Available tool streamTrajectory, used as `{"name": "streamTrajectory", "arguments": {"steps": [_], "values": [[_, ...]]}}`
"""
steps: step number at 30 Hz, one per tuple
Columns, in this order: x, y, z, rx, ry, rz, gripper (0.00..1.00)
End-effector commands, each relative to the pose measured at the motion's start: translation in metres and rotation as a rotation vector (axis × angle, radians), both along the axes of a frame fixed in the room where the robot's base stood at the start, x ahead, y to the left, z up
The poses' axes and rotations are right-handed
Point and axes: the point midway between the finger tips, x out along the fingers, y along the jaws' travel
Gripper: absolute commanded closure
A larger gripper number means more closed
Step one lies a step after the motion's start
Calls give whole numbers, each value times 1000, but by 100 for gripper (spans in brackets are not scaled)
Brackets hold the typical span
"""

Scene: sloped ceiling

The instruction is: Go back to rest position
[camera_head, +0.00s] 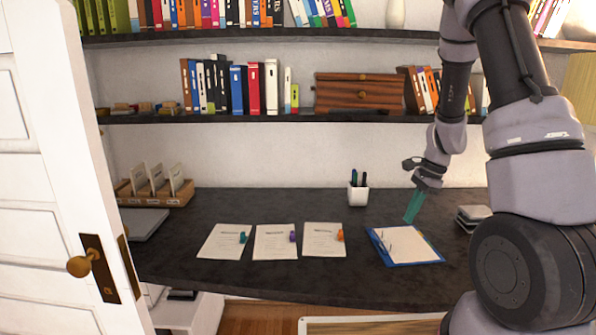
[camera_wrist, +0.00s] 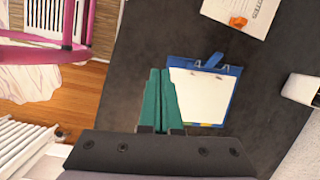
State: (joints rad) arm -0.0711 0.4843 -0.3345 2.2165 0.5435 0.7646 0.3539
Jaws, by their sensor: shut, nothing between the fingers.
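My arm reaches over the dark desk (camera_head: 290,280) from the right in the head view. My gripper (camera_head: 410,220) points down above the desk, near the top right of a blue clipboard. Its green fingers are together with nothing between them, as the wrist view (camera_wrist: 159,72) also shows. The clipboard (camera_head: 437,262) lies flat with white paper on it.
Three paper sheets with coloured clips (camera_head: 223,243) lie left of the clipboard. A white pen cup (camera_head: 358,196) stands behind. Book-filled shelves (camera_head: 300,118) hang above the desk. A white door (camera_head: 45,200) stands open at left. A pink frame (camera_wrist: 75,50) shows in the wrist view.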

Motion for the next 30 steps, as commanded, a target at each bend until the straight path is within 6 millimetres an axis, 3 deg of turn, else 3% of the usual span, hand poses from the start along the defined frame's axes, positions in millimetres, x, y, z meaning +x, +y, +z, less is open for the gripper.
{"name": "streamTrajectory", "arguments": {"steps": [11, 17, 24, 30], "values": [[-6, 20, 70, 17, -135, 148, 100], [-24, 37, 137, 3, -275, 301, 100], [-73, 56, 223, -81, -482, 546, 100], [-123, 65, 274, -208, -638, 737, 100]]}}
